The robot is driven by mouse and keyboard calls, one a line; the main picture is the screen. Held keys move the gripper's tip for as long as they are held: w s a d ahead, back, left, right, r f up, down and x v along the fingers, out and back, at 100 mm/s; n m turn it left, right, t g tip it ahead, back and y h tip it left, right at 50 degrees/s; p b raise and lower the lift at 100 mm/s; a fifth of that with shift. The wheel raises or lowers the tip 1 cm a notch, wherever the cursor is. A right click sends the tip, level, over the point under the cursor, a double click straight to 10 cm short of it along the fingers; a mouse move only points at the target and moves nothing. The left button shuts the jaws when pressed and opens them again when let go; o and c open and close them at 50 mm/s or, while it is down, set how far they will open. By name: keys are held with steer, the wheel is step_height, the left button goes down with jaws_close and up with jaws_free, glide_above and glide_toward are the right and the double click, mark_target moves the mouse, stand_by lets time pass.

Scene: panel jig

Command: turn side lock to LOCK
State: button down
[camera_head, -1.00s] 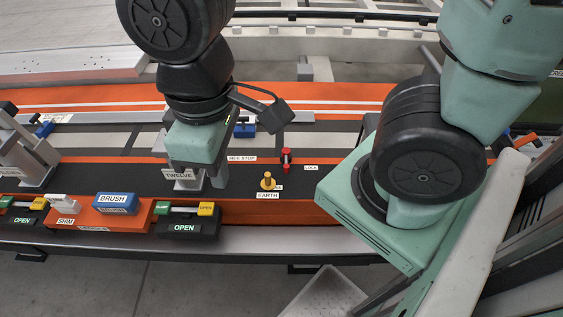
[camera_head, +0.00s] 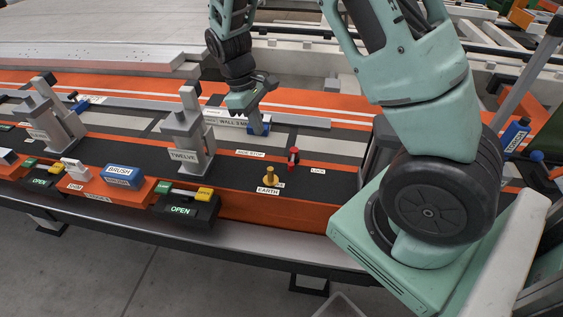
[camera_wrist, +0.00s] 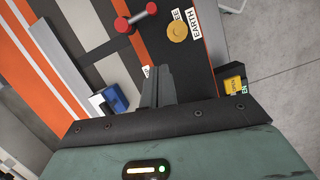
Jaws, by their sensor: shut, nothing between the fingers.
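The side lock is a small red handle (camera_head: 293,157) with rounded ends, on the dark strip between the SIDE STOP label (camera_head: 250,153) and the LOCK label (camera_head: 318,171). Its bar runs roughly front to back in the head view. In the wrist view the red handle (camera_wrist: 136,17) is at the top, beyond the fingertips and apart from them. My gripper (camera_head: 255,120) is behind and left of the handle, near a blue block. In the wrist view my gripper (camera_wrist: 158,72) has its grey fingers together and empty. The fingertips hide part of a white label.
A yellow EARTH knob (camera_head: 271,174) stands close in front of the red handle; it also shows in the wrist view (camera_wrist: 177,32). A grey clamp marked TWELVE (camera_head: 188,140) stands to the left. A blue block (camera_wrist: 113,97) is beside my fingers.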

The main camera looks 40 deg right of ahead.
mark_target(293, 158)
steer(key=p+x, duration=0.1)
steer(key=x, duration=0.8)
steer(key=shift+s, duration=0.1)
steer(key=s, duration=0.1)
steer(key=d, duration=0.1)
steer(key=s+p, duration=0.1)
steer(key=shift+s+d+f, duration=0.25)
steer(key=shift+s+f, duration=0.05)
steer(key=shift+s, duration=0.05)
steer(key=shift+s+d+f, duration=0.1)
steer(key=shift+s+d, duration=0.15)
steer(key=shift+s, duration=0.2)
